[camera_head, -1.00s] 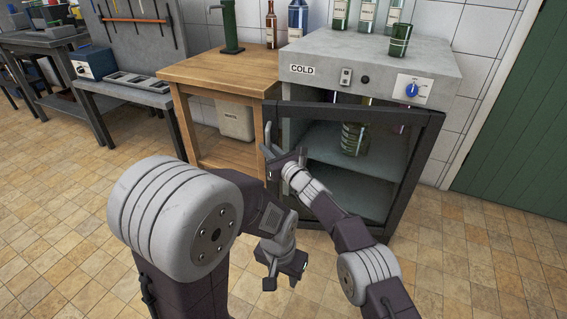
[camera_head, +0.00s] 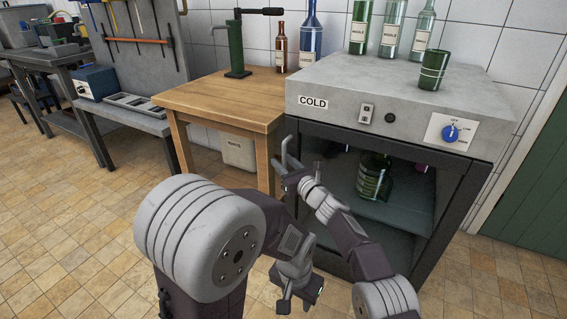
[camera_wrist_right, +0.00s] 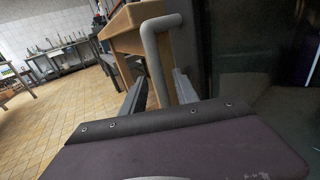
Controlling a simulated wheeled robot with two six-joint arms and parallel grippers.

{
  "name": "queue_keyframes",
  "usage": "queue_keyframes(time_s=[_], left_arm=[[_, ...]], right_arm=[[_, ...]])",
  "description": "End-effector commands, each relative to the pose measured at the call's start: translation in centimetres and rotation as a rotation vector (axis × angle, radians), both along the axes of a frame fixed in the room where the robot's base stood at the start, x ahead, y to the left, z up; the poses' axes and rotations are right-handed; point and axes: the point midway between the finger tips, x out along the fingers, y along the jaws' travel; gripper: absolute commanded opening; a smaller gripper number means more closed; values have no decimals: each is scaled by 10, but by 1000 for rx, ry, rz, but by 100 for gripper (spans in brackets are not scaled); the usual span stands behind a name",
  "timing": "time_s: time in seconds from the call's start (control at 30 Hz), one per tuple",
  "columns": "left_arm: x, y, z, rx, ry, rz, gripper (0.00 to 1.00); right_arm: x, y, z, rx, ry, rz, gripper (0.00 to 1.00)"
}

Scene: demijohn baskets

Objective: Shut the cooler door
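The cooler (camera_head: 395,85) is a grey box marked COLD with a dark-framed glass door (camera_head: 455,215). The door lies close against the cooler front, shut or nearly so; I cannot tell whether a small gap is left. Its grey bar handle (camera_head: 285,152) is at the left side and shows large in the right wrist view (camera_wrist_right: 156,62). My right gripper (camera_head: 291,174) is at the handle, its fingers apart on both sides of the bar. My left gripper (camera_head: 300,294) is open and empty, low in front of the cooler.
A wooden table (camera_head: 225,100) with a green corking tool (camera_head: 237,50) stands left of the cooler. Bottles and a green cup (camera_head: 433,69) stand on the cooler top. A green bottle (camera_head: 373,178) is inside. Tiled floor at left is free.

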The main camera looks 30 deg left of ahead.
Motion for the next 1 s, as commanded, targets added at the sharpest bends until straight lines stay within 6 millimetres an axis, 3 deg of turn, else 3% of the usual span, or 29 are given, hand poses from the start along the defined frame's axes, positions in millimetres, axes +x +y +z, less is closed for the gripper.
queue_keyframes(time_s=[0.47, 0.67, 1.0], left_arm=[[0, 0, -12, 0, 0, 0, 36], [0, 0, -24, 0, 0, 0, 36], [0, 0, -14, 0, 0, 0, 36]], right_arm=[[-4, -6, 0, 2, 1, 6, 36], [-11, -20, 0, 3, -1, 1, 36], [-30, -58, 4, 1, 0, -1, 36]])
